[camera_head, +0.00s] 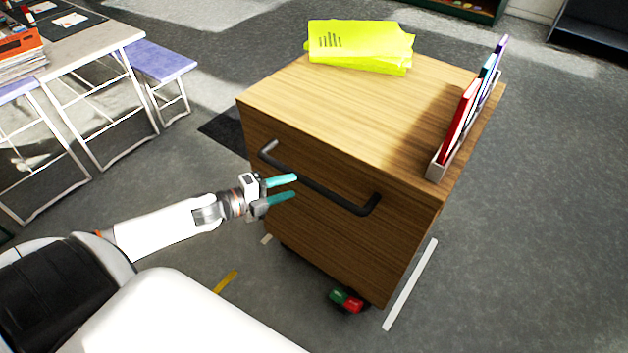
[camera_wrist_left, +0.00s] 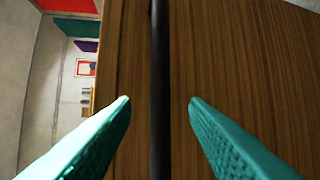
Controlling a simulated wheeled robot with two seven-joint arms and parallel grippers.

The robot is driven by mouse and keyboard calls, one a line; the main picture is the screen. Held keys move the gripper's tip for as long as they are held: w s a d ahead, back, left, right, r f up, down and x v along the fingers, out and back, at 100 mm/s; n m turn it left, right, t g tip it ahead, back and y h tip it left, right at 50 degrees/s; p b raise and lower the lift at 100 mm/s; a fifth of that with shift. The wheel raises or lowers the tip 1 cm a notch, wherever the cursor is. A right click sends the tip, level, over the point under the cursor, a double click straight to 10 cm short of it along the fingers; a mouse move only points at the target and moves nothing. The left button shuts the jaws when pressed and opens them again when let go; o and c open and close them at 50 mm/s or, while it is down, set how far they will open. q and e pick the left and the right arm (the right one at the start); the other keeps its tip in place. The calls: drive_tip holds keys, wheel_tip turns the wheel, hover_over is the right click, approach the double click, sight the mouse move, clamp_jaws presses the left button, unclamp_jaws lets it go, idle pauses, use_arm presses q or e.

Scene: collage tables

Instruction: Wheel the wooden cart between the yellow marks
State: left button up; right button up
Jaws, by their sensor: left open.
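The wooden cart (camera_head: 345,220) stands upright in front of me, with a black bar handle (camera_head: 325,190) across its near face. A yellow mark (camera_head: 226,283) lies on the floor at the cart's lower left, near my base; I see no second yellow mark. My left gripper (camera_head: 296,187) is open, its teal fingers pointing at the handle's left part. In the left wrist view the handle (camera_wrist_left: 160,90) runs upright through the gap between the two fingertips (camera_wrist_left: 160,102). I cannot tell whether the handle lies between the fingers or just beyond them. My right gripper is not in view.
On the cart top lie a yellow-green packet (camera_head: 360,46) and a rack of thin books (camera_head: 468,115). A green and red pedal (camera_head: 346,300) shows under the cart. A white line (camera_head: 411,285) lies right of it. A table (camera_head: 90,50) and purple stool (camera_head: 158,60) stand left.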

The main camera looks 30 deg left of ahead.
use_arm(q)
drive_tip(key=x, duration=0.8)
drive_tip(key=shift+d, duration=0.15)
drive_tip(key=shift+w, duration=0.1)
clamp_jaws()
